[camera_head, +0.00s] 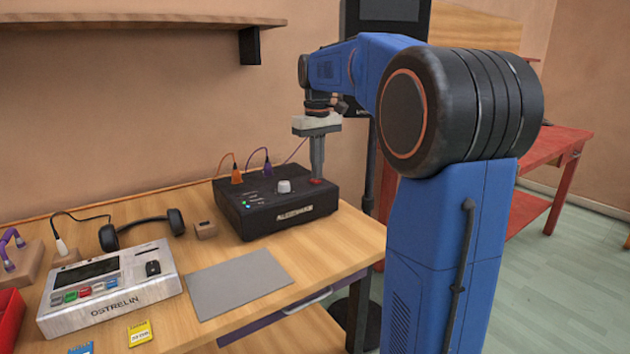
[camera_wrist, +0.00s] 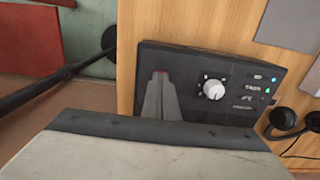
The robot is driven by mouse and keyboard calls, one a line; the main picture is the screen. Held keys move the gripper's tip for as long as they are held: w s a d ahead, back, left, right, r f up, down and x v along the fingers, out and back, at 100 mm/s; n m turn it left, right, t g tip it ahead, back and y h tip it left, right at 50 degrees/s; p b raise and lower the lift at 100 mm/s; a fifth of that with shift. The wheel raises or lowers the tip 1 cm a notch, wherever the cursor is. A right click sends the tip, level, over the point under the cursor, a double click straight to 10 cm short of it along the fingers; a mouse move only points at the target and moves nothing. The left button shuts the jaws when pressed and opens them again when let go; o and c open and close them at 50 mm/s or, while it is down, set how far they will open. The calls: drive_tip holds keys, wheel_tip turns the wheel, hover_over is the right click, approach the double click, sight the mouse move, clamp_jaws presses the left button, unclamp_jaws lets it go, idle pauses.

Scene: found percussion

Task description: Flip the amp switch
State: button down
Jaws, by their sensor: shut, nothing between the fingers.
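The amp (camera_head: 262,212) is a black box with a pale knob (camera_head: 284,186) and small lit green and cyan lights on its top, at the back of the wooden table. A small red switch (camera_head: 317,182) sits at the right end of its top. My gripper (camera_head: 317,176) points straight down over the switch, its fingers together and empty. The tips are at or just above the switch; I cannot tell whether they touch. In the wrist view the fingers (camera_wrist: 160,80) hide most of the switch, with a bit of red at their tips. The switch's position cannot be made out.
Orange and purple plugs (camera_head: 237,175) stand in the amp's back left. A grey mat (camera_head: 238,282), a light device marked OSTRELIN (camera_head: 110,307), black headphones (camera_head: 140,230) and a small brown block (camera_head: 206,230) lie to the left. The table's right edge is close to the amp.

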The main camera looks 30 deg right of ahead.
drive_tip(key=shift+f, duration=0.55)
idle(0.4)
wheel_tip(320, 180, up, 7)
idle(1.0)
drive_tip(key=shift+s, duration=0.1)
idle(0.4)
